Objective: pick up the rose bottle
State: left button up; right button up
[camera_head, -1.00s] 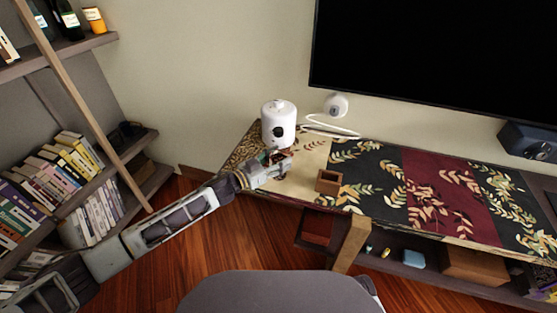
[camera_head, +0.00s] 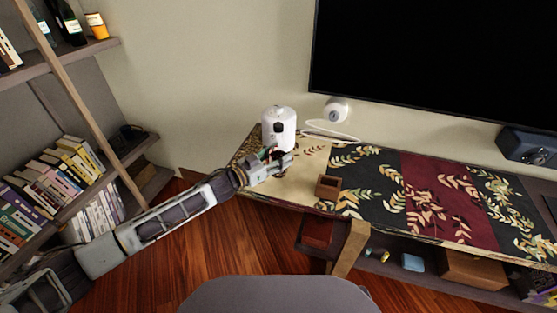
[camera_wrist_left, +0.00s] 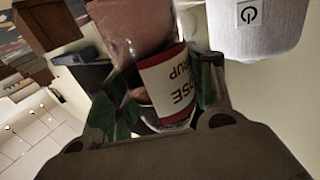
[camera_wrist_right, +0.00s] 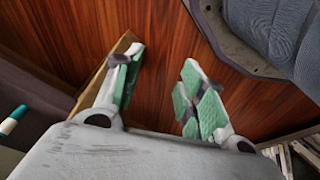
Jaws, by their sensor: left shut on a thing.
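The rose bottle (camera_wrist_left: 170,88) shows close up in the left wrist view, with a pinkish body and a red-edged white label whose lettering is partly readable and turned over. My left gripper (camera_head: 278,157) is shut on it, one green-padded finger on each side. In the head view the bottle is small and mostly hidden by the gripper, in front of the white device (camera_head: 279,130). I cannot tell whether its base touches the table. My right gripper (camera_wrist_right: 163,80) is open and empty above the wood floor in the right wrist view.
The white device stands close behind the left gripper and also shows in the left wrist view (camera_wrist_left: 262,30). A small brown wooden box (camera_head: 328,187) sits to the right on the patterned table runner (camera_head: 430,205). A round white camera-like device (camera_head: 336,110) and cable lie behind. Bookshelves (camera_head: 70,190) stand left.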

aim_at(273, 144)
pick_arm(q)
jog(key=shift+r+p, duration=0.85)
jog(key=shift+r, duration=2.3)
pick_arm(e)
jog(key=shift+s+d+f, duration=0.2)
jog(key=shift+d+f, duration=0.1)
jog(key=shift+f, duration=0.65)
jog(key=shift+s+d+f, duration=0.15)
jog(key=shift+d+f, duration=0.1)
jog(key=shift+f, duration=0.65)
jog(key=shift+s+d+f, duration=0.2)
jog(key=shift+d+f, duration=0.1)
jog(key=shift+f, duration=0.65)
jog(key=shift+w+r, duration=0.1)
